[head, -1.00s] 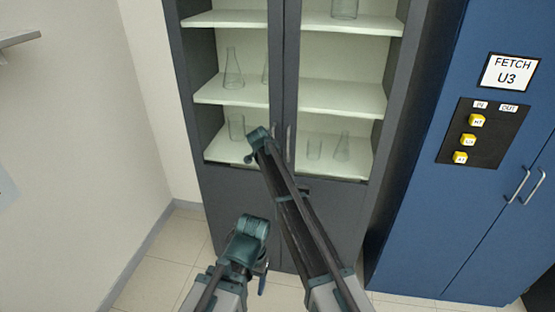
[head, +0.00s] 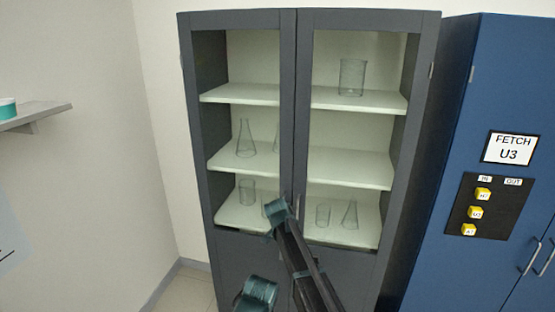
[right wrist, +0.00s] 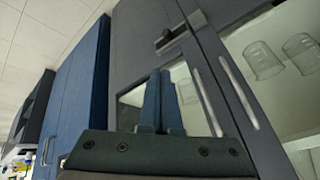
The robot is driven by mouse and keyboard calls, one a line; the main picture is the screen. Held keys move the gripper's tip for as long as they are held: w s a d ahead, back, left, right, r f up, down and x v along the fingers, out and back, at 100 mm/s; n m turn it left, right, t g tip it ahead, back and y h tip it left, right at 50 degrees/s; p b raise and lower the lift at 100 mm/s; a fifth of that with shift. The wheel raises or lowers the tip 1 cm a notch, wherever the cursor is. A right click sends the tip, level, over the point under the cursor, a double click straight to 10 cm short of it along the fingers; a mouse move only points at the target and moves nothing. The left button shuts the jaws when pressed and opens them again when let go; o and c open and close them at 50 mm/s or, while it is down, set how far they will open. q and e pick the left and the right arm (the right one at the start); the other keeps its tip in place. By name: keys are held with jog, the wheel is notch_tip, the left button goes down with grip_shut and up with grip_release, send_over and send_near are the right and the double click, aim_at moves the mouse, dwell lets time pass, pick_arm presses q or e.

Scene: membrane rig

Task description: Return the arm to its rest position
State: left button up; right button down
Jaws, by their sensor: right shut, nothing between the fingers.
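My right arm (head: 298,262) reaches up in the head view, in front of the grey cabinet's lower middle. Its fingers cannot be made out there. In the right wrist view my right gripper (right wrist: 161,100) has its two blue fingers together, with nothing between them. The grey cabinet's doors and handles (right wrist: 222,95) appear behind and to the right of the fingers. My left arm (head: 258,292) shows only as a teal joint at the bottom edge of the head view. My left gripper's fingers are out of sight.
The grey cabinet (head: 289,110) holds several glass vessels, including a beaker (head: 352,77) and a flask (head: 245,140). To its right stands a blue cabinet (head: 450,120) with a FETCH U3 sign (head: 510,149) and yellow buttons (head: 476,212). A wall shelf (head: 40,118) is at left.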

jog(key=s+d+f+n+g+y, duration=0.1)
jog(key=s+d+n, duration=0.3)
jog(key=s, duration=0.7)
jog(key=s+d+f+n+g+y, duration=0.1)
jog(key=s+d+n+g, duration=0.2)
jog(key=s, duration=0.8)
jog(key=s+d+f+n+y, duration=0.1)
jog(key=s+d+n, duration=0.35)
jog(key=s, duration=0.65)
jog(key=s+a+f+n+g+h+b, duration=0.1)
jog(key=s+a+f+n+b, duration=0.3)
jog(key=a, duration=0.7)
jog(key=shift+s+f+b, duration=0.65)
jog(key=shift+s+b, duration=0.2)
jog(key=shift+s, duration=0.35)
